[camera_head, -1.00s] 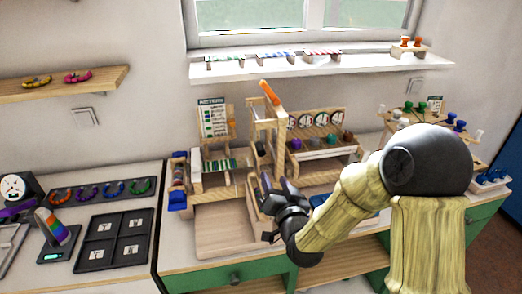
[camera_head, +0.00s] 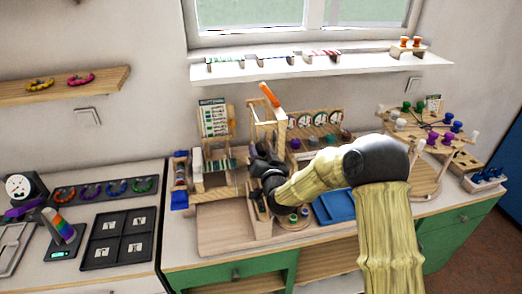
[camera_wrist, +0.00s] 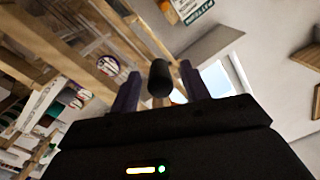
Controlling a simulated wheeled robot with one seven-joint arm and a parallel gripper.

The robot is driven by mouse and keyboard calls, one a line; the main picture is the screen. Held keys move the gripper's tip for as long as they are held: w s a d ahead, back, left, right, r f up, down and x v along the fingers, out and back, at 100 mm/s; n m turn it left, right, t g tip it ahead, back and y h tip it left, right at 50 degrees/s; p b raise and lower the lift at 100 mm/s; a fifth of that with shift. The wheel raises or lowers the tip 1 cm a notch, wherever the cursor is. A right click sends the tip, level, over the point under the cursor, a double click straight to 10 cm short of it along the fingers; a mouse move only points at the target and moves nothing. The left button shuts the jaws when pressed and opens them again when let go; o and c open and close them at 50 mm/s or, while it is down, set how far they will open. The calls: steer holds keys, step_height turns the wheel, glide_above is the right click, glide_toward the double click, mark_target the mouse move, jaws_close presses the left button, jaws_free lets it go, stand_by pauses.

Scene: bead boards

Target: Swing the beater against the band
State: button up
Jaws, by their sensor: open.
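The wooden bead loom (camera_head: 254,127) stands at the middle back of the bench. An upright lever with an orange tip (camera_head: 269,94) rises from it. A band of green, white and dark stripes (camera_head: 219,165) lies on the loom's left part. My gripper (camera_head: 259,158) is in front of the loom's middle, just right of the band. In the wrist view my gripper (camera_wrist: 160,84) is open, with a black cylindrical handle (camera_wrist: 159,77) between its fingers and gaps on both sides. The handle looks like the beater's, but its link to the loom is hidden.
A shallow wooden tray (camera_head: 213,232) lies in front of the loom. A blue tray (camera_head: 338,207) and a rack with dials (camera_head: 315,124) are to the right. The black four-part tray (camera_head: 116,238) is at left. A white shelf (camera_head: 320,67) hangs above.

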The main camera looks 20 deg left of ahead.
steer(key=shift+w+a, duration=0.15)
steer(key=shift+w, duration=0.1)
jaws_close()
